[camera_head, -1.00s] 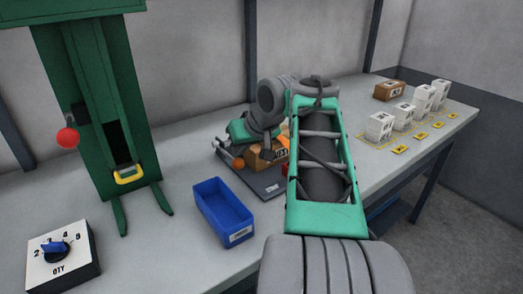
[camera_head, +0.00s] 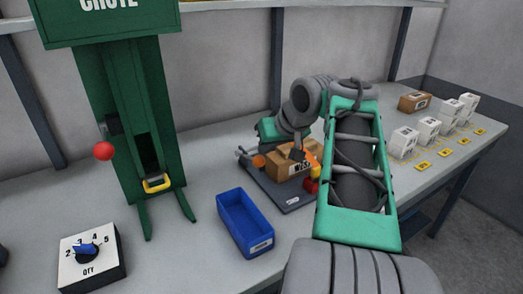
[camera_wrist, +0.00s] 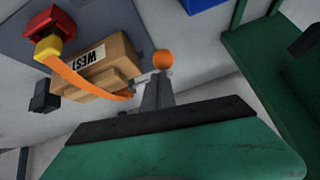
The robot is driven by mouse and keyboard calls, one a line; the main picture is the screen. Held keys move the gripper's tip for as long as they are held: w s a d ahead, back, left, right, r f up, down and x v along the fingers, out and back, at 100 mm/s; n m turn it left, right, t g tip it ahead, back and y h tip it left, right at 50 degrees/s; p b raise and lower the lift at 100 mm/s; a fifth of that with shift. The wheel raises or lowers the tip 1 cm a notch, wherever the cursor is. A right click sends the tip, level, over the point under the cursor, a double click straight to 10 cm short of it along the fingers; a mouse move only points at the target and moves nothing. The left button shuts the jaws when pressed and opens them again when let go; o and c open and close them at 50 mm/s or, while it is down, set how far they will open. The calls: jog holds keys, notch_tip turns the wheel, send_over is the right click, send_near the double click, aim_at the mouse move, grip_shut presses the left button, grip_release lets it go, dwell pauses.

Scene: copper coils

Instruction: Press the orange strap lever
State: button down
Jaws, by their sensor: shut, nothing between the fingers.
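A lever with an orange ball knob (camera_head: 259,161) on a thin metal rod stands at the left side of a cardboard box (camera_head: 282,168). The knob (camera_wrist: 163,60) appears just beyond my fingertips in the wrist view. An orange strap (camera_wrist: 92,80) arches over the box (camera_wrist: 85,72) there, from a yellow and red fitting (camera_wrist: 46,38). My gripper (camera_head: 296,154) is shut and empty, pointing down over the box in the head view. Its grey fingers (camera_wrist: 156,88) appear close to the knob in the wrist view; contact cannot be told.
The box sits on a dark plate (camera_head: 292,203) on the grey bench. A blue bin (camera_head: 262,246) is left of it. A green chute (camera_head: 115,120) with a red ball handle (camera_head: 103,151) and a QTY dial box (camera_head: 92,262) stand further left. White boxes (camera_head: 403,142) are at right.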

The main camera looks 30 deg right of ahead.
jog(key=p+v, duration=0.1)
jog(key=v, duration=0.6)
jog(key=shift+p, duration=0.3)
jog(key=shift+s+a, duration=0.1)
jog(key=shift+a, duration=0.05)
jog(key=a+f+n+g+y+p, duration=0.1)
jog(key=a+f+g+p, duration=0.1)
jog(key=a+p, duration=0.95)
jog(key=s+a+f+n+g+h+p, duration=0.1)
jog(key=s+a+f+g+p, duration=0.1)
jog(key=s+a+f, duration=0.4)
jog(key=s+a, duration=0.2)
jog(key=shift+a+f+g, duration=0.25)
jog(key=shift+a+g, duration=0.05)
jog(key=shift+a, duration=0.05)
